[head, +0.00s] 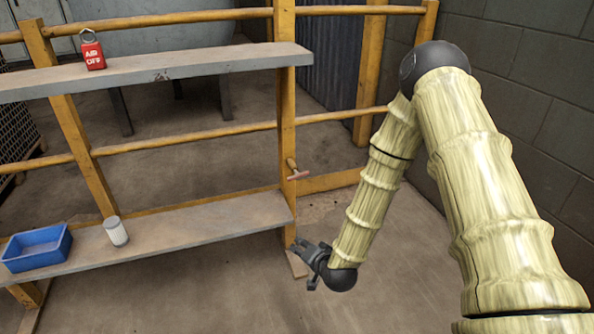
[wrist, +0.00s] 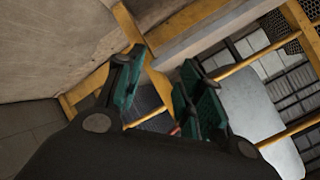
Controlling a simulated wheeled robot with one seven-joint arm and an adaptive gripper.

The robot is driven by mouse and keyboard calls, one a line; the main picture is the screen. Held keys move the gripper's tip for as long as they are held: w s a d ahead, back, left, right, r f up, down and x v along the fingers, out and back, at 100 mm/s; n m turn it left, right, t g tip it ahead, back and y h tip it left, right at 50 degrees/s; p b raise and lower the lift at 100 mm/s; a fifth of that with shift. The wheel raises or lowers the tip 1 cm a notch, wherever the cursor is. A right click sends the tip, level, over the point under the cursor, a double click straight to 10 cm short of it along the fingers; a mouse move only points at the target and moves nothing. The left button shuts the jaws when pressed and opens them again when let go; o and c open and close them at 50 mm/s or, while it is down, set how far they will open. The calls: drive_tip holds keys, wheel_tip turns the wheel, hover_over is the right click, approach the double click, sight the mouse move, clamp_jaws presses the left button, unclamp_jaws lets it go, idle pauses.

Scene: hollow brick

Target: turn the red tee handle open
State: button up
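The red tee handle (head: 298,176) sticks out from the yellow wooden post on a short tan stem, between the two shelves. Its bar looks pinkish red and lies near level, tilted slightly. My gripper (head: 307,262) is below the handle, near the foot of the post, and apart from it. In the wrist view the two green-padded fingers of my gripper (wrist: 160,88) stand apart with nothing between them. A small red bit (wrist: 175,130) shows there beside the right finger; it may be the handle, mostly hidden.
The upper shelf (head: 170,70) holds a red padlock (head: 93,52) marked "AIR OFF". The lower shelf (head: 190,225) holds a blue bin (head: 37,248) and a white can (head: 116,231). A yellow rail frame (head: 288,110) carries both. A block wall (head: 545,110) stands at right. Front floor is clear.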

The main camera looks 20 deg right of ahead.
drive_tip(key=s+a+f+n+g+p, duration=0.1)
drive_tip(key=s+f+g+p, duration=0.1)
drive_tip(key=s, duration=0.4)
drive_tip(key=shift+s+f+n, duration=0.3)
drive_tip(key=shift+f, duration=0.05)
